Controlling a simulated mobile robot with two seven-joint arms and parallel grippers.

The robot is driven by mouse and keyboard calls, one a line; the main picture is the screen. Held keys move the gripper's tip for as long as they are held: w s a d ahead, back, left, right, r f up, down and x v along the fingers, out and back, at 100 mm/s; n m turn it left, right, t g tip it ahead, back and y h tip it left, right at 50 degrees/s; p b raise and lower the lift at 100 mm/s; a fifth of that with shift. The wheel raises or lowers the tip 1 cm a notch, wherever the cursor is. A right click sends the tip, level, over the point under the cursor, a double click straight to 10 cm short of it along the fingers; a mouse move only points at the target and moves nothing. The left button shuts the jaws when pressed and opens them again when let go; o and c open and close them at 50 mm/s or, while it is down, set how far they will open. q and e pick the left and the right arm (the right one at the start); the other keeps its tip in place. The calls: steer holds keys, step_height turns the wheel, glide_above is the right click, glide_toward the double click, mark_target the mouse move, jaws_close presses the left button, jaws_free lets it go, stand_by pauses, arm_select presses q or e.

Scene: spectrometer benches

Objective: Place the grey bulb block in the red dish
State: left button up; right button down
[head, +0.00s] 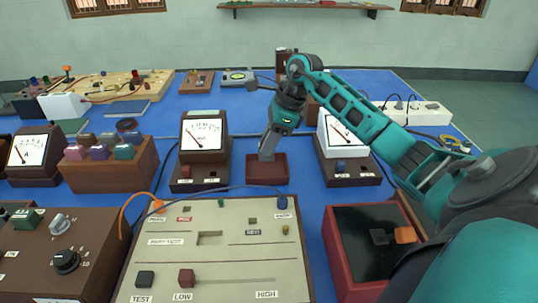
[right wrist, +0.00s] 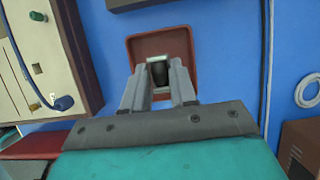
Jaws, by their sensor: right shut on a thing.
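The red dish (head: 267,179) is a small square tray on the blue bench, between two meters; it also shows in the right wrist view (right wrist: 177,38). My right gripper (head: 266,155) points down at the dish, its fingertips at the dish's back part. In the right wrist view my right gripper (right wrist: 159,72) is shut on a small dark grey block (right wrist: 159,74), taken to be the bulb block, seen against the dish's inside. In the head view the block is hard to make out from the fingers. Whether it touches the dish floor cannot be told. My left gripper is not in view.
Meters stand left (head: 204,140) and right (head: 338,140) of the dish. A control panel (head: 215,260) lies in front, with a blue cable arching behind it. A wooden rack (head: 110,172) holds several coloured blocks. A red-rimmed black tray (head: 340,240) is at the right.

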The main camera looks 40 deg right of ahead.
mark_target(269, 159)
steer(key=shift+f, duration=1.95)
steer(key=shift+f, duration=0.1)
steer(key=c, duration=0.9)
jaws_free()
steer(key=shift+b, duration=0.3)
steer(key=shift+r, duration=0.25)
steer(key=p+v, duration=0.1)
steer(key=v, duration=1)
steer(key=shift+r, duration=0.35)
steer(key=shift+s, duration=0.1)
